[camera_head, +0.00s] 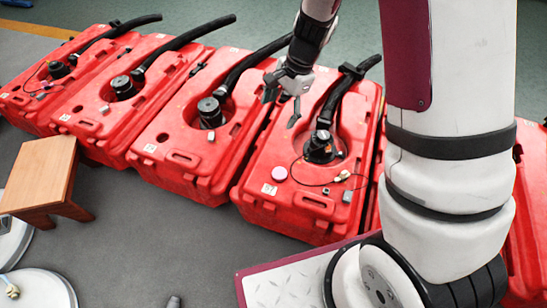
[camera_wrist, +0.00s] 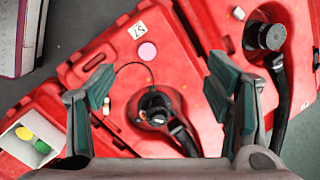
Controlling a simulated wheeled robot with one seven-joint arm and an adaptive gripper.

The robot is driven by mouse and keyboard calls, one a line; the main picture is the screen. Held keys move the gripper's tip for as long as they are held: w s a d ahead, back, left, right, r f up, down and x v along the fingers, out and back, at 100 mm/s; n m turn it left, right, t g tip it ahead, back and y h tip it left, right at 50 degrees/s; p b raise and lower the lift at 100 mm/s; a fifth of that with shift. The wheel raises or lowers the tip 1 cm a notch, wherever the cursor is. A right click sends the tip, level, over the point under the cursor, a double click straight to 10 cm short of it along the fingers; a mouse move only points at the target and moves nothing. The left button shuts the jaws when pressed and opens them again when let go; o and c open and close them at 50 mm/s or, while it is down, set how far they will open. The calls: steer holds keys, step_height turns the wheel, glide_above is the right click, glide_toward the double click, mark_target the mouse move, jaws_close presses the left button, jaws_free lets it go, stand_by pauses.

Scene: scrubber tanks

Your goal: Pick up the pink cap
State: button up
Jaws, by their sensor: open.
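The pink cap (camera_head: 279,174) is a small round disc lying flat on top of a red tank (camera_head: 262,208), near its front edge, beside a white label. It also shows in the wrist view (camera_wrist: 147,51), at the upper middle, beyond and between my fingers. My gripper (camera_head: 281,102) is above the back part of that same tank, apart from the cap. In the wrist view my gripper (camera_wrist: 165,95) is open with nothing between its fingers.
A black hose and fitting (camera_head: 321,147) rise from a recess behind the cap, with a thin cord and small fittings beside it. More red tanks (camera_head: 178,152) stand in a row to the left. A wooden stool (camera_head: 42,172) stands on the floor at left.

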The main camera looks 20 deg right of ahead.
steer(key=w+d+f+m+g+h+b, duration=0.1)
steer(key=d+f+m+b, duration=0.15)
steer(key=f, duration=0.95)
steer(key=w+d+f+m+b, duration=0.1)
steer(key=f+m+b, duration=0.15)
steer(key=f, duration=0.85)
steer(key=b, duration=0.4)
glide_above(280, 173)
steer(key=d, duration=0.1)
steer(key=f, duration=0.8)
steer(key=shift+s+f, duration=0.1)
steer(key=shift+s, duration=0.2)
steer(key=shift+w+a+f+b, duration=0.15)
steer(key=shift+f+b, duration=0.3)
steer(key=shift+f, duration=0.4)
steer(key=shift+w+a+f+b, duration=0.15)
steer(key=shift+f+b, duration=0.3)
steer(key=shift+f, duration=0.45)
steer(key=shift+w+a+f+b, duration=0.1)
steer(key=shift+a+f+b, duration=0.1)
steer(key=shift+f+b, duration=0.45)
steer(key=shift+f, duration=0.15)
steer(key=shift+c, duration=0.2)
steer(key=c, duration=1)
